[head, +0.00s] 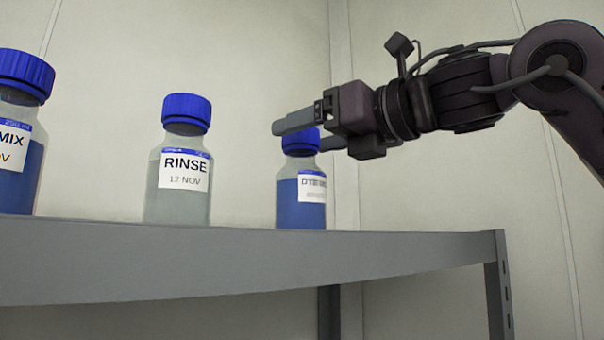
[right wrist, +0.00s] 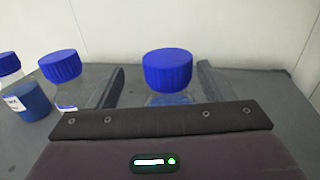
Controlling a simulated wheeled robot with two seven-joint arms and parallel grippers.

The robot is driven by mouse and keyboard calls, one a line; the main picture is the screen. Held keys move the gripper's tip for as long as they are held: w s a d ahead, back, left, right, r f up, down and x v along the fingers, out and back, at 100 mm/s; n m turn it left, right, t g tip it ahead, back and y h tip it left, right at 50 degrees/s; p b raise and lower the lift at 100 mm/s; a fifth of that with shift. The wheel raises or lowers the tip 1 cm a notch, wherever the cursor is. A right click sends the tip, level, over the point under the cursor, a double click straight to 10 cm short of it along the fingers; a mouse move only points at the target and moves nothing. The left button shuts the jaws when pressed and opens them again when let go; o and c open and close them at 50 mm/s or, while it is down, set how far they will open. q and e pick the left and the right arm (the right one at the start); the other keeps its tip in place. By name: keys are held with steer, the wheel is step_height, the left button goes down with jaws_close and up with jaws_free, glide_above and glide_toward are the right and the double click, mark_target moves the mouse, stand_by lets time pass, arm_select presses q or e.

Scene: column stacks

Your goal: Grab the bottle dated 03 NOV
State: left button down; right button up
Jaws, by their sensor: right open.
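Three blue-capped bottles stand upright on the shelf. The left bottle (head: 18,178) holds blue liquid; its label, cut by the picture edge, ends in "MIX" and "OV". The middle bottle (head: 178,205) looks clear and reads "RINSE 12 NOV". The right bottle (head: 299,212) holds blue liquid; its label (head: 312,187) is turned aside and its date is unreadable. My right gripper (head: 300,135) is open at this bottle's cap height. In the right wrist view, its cap (right wrist: 168,70) shows between my open fingers (right wrist: 162,68), with gaps on both sides. My left gripper is out of view.
The grey shelf (head: 420,252) ends at an upright post (head: 498,285) on the right. In the right wrist view the middle bottle's cap (right wrist: 60,67) is just left of the left finger. The shelf right of the right bottle is bare. A pale wall stands behind.

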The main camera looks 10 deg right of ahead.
mark_target(291, 147)
steer(key=w, duration=0.1)
steer(key=w+a+p, duration=0.1)
steer(key=w, duration=0.1)
steer(key=shift+w+a+f, duration=0.15)
steer(key=shift+w+a, duration=0.15)
steer(key=shift+w, duration=0.1)
steer(key=shift+w+a+f+p, duration=0.2)
steer(key=shift+w+a+p, duration=0.2)
steer(key=shift+w, duration=0.3)
steer(key=shift+s, duration=0.25)
steer(key=shift+s+r, duration=0.1)
steer(key=shift+s, duration=0.05)
steer(key=shift+c, duration=0.7)
steer(key=shift+d, duration=0.1)
steer(key=c, duration=0.5)
steer(key=shift+c, duration=1.2)
steer(key=c, duration=0.7)
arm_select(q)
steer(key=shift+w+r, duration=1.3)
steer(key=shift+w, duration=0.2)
arm_select(e)
jaws_close()
